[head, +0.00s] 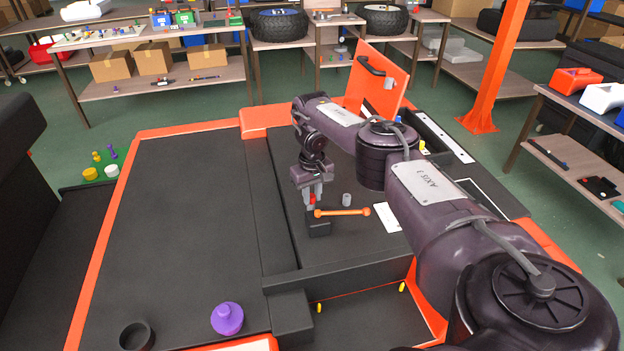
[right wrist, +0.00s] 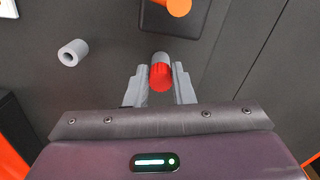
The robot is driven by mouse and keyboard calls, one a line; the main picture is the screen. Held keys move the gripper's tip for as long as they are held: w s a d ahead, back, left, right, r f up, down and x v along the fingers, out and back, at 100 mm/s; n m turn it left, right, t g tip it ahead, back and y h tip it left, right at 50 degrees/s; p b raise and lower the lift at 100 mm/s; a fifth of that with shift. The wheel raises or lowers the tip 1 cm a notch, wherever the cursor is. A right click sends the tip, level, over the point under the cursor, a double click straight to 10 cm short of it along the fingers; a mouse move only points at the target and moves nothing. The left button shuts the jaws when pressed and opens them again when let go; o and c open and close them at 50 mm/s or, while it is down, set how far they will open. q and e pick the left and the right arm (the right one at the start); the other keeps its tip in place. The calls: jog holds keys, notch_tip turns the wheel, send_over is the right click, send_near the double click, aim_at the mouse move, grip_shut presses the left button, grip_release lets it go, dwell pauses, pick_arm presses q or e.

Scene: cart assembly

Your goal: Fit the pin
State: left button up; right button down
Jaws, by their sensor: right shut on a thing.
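The pin (right wrist: 161,75), with a red end and a grey end, sits between the fingers of my right gripper (right wrist: 159,86). Its red end is toward the camera and its grey end points away. In the head view the right gripper (head: 313,194) points down just behind a black block (head: 318,229) with an orange-ended bar (head: 342,212). The block also shows at the top of the right wrist view (right wrist: 174,18), apart from the pin. A grey hollow sleeve (right wrist: 73,53) lies to the left there. My left gripper is not in view.
The dark cart bed has an orange rim (head: 105,230). A purple knob (head: 227,318) and a black ring (head: 136,336) are at the front left. An upright orange panel with a handle (head: 377,78) stands behind. The left deck is mostly clear.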

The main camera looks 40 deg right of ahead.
jog(key=c, duration=1.2)
grip_release()
jog(key=shift+o, duration=0.2)
notch_tip(320, 180, up, 3)
jog(key=shift+w+f, duration=0.1)
notch_tip(320, 180, up, 5)
jog(key=p, duration=0.3)
jog(key=shift+f, duration=0.1)
